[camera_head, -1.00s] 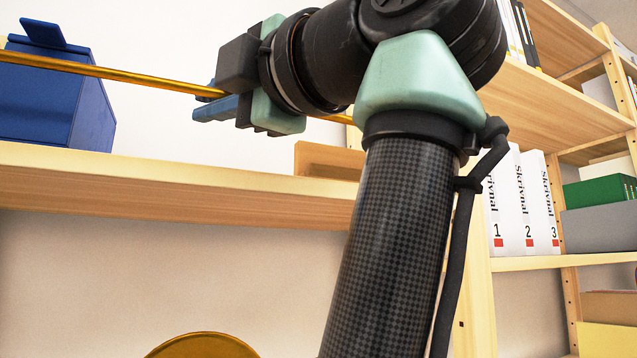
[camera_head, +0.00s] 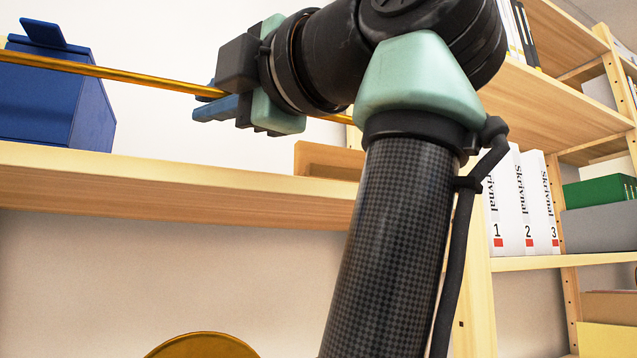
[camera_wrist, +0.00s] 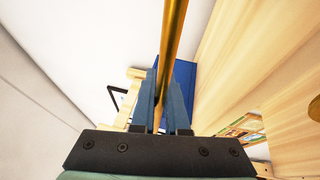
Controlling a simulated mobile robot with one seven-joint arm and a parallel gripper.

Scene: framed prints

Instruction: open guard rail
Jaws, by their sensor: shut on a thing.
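The guard rail (camera_head: 110,72) is a thin golden bar that runs across the front of a wooden shelf, a little above its board. My gripper (camera_head: 208,104) is at the rail, its blue fingers on either side of it. In the wrist view the golden rail (camera_wrist: 172,45) passes between the two blue fingers of my gripper (camera_wrist: 166,98), which are shut on it. My arm hides part of the rail to the right in the head view.
A blue box (camera_head: 50,95) stands on the wooden shelf (camera_head: 180,190) behind the rail at left. White numbered binders (camera_head: 525,200) and a green box (camera_head: 600,190) stand on shelving at right. A round golden object (camera_head: 203,346) shows at the bottom edge.

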